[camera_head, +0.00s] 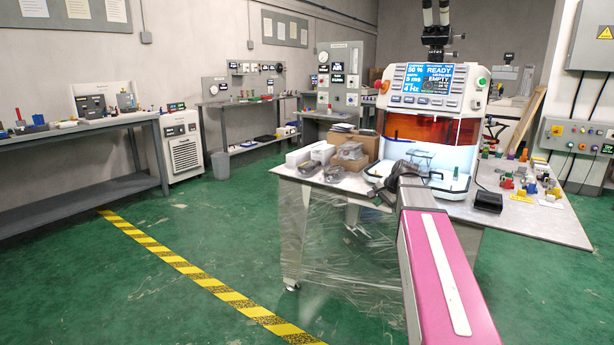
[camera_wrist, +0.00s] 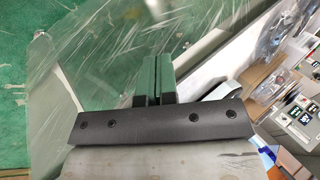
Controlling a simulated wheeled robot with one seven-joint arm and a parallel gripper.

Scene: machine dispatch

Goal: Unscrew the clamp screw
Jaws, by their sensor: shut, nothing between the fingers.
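My gripper (camera_head: 384,190) is at the front edge of the machine table, left of the white machine (camera_head: 472,90). The machine has a display reading READY and EMPTY, an orange window (camera_head: 420,128) and a lit chamber below. A clear block-like piece (camera_head: 420,158) shows in the chamber. I cannot make out the clamp screw in either view. My arm and gripper hide part of the table front.
Clear plastic film (camera_head: 335,232) hangs from the table front.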

